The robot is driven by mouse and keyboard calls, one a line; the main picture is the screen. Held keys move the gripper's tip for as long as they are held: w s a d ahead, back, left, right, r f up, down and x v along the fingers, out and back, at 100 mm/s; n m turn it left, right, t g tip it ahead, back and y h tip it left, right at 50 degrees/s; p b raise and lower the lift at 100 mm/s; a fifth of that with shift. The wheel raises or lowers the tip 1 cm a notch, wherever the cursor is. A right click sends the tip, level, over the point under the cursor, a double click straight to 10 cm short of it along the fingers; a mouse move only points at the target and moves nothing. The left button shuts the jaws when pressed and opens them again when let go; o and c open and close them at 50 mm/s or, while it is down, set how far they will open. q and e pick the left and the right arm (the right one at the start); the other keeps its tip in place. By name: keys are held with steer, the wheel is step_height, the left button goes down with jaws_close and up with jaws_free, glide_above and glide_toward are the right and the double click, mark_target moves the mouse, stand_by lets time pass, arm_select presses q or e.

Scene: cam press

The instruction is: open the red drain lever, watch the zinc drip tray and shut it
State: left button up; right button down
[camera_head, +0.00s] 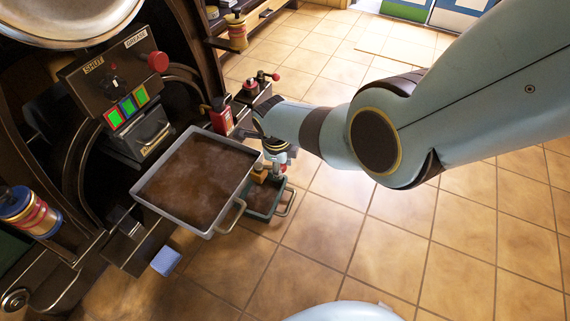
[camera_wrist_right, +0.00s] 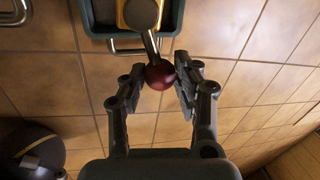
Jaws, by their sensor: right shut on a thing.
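In the right wrist view my right gripper (camera_wrist_right: 162,84) is shut on the round dark red knob of the drain lever (camera_wrist_right: 158,74). The lever's steel rod runs from the knob to a yellow valve body (camera_wrist_right: 139,14). The grey zinc drip tray (camera_wrist_right: 99,36) lies beyond it. In the head view my right gripper (camera_head: 272,146) is partly hidden by its own wrist. The small drip tray (camera_head: 262,212) sits below the yellow valve (camera_head: 260,174), with brown content and a handle at its right. My left gripper is not in view.
A large pale-rimmed tray (camera_head: 216,229) of brown liquid stands left of the drip tray. A control panel (camera_head: 122,90) with green lights and a red button is behind it. Another red-knobbed device (camera_head: 250,88) stands behind my gripper.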

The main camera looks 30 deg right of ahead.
steer(key=c, duration=0.9)
jaws_free()
steer(key=shift+c, duration=0.2)
steer(key=shift+r, duration=0.1)
step_height(320, 180, up, 12)
steer(key=s+a, duration=0.1)
steer(key=shift+s+a+f, duration=0.2)
steer(key=shift+s+a, duration=0.1)
steer(key=shift+s, duration=0.1)
